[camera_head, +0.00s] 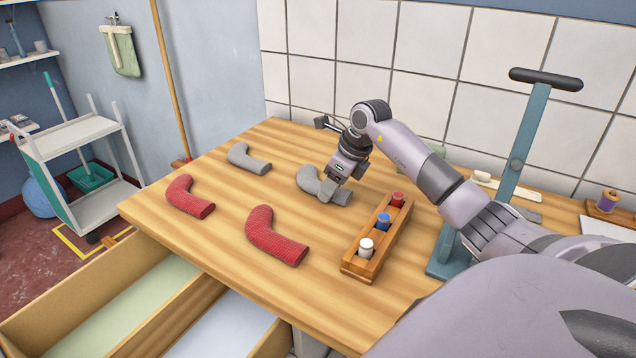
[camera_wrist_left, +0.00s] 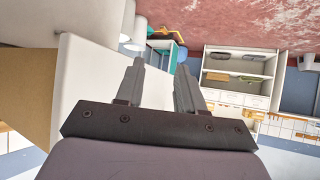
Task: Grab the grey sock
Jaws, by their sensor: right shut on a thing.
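Two grey socks lie on the wooden table in the head view. One grey sock (camera_head: 246,159) lies free at the back left. The other grey sock (camera_head: 309,179) is nearer the middle, and my right gripper (camera_head: 328,193) is over it, shut on it. The gripper hides part of that sock, which still appears to lie on the tabletop. My left gripper (camera_wrist_left: 160,85) shows only in the left wrist view. Its two fingers are apart with nothing between them.
Two red socks (camera_head: 189,197) (camera_head: 275,236) lie at the table's (camera_head: 225,215) left and front. A wooden rack (camera_head: 362,262) with white, blue and red spools stands right of the socks. A teal stand (camera_head: 522,140) rises behind it. Open drawers (camera_head: 130,306) jut out below the front edge.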

